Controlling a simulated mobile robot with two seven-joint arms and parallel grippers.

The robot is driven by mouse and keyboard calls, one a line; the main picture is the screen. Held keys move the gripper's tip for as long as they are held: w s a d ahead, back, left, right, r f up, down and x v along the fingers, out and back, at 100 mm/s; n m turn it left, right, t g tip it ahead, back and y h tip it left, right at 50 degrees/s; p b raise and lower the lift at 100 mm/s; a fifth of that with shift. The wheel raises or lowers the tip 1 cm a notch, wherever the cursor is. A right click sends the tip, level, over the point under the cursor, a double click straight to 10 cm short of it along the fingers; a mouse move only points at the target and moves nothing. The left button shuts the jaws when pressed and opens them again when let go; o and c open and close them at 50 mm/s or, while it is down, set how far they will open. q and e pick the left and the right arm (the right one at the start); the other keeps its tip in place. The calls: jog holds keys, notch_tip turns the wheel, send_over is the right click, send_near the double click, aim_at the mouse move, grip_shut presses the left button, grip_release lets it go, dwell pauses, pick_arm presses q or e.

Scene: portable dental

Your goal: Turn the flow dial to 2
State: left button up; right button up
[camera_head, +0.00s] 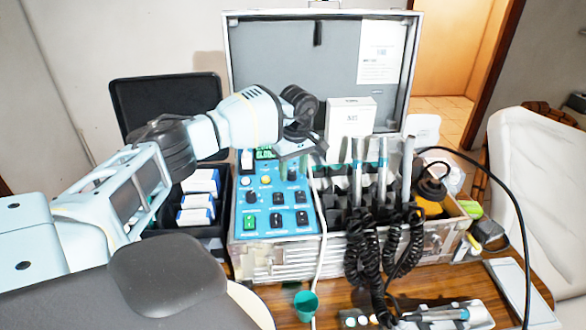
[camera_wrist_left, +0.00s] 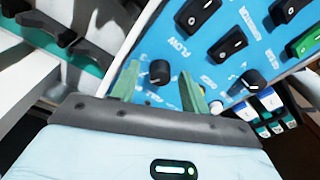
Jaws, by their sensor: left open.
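The flow dial (camera_wrist_left: 160,72) is a small black round knob on the blue control panel (camera_wrist_left: 150,38), beside the printed word FLOW in the left wrist view. In the head view the dial (camera_head: 292,174) shows on the upper right of the panel (camera_head: 238,210), just below my left gripper (camera_head: 297,156). My left gripper is open. In the left wrist view its two green fingertips (camera_wrist_left: 159,88) stand on either side of the dial, with gaps visible. I cannot tell their height above the panel. The dial's pointer setting is too small to read. My right gripper is not in view.
A second black knob (camera_head: 252,197) and several rocker switches (camera_head: 277,220) are on the panel. Dental handpieces (camera_head: 382,170) with coiled cords stand at its right. A white hose (camera_head: 321,230) hangs down the case front. The open lid (camera_head: 270,50) rises behind.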

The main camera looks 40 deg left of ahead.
aim_at(295, 174)
pick_arm(q)
jog(key=shift+d+r, duration=0.2)
jog(key=shift+r, duration=1.75)
jog(key=shift+d+r, duration=0.15)
jog(key=shift+r, duration=1.8)
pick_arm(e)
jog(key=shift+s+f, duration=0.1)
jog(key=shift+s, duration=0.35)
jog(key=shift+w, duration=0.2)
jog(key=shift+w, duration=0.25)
pick_arm(q)
jog(key=shift+f, duration=0.1)
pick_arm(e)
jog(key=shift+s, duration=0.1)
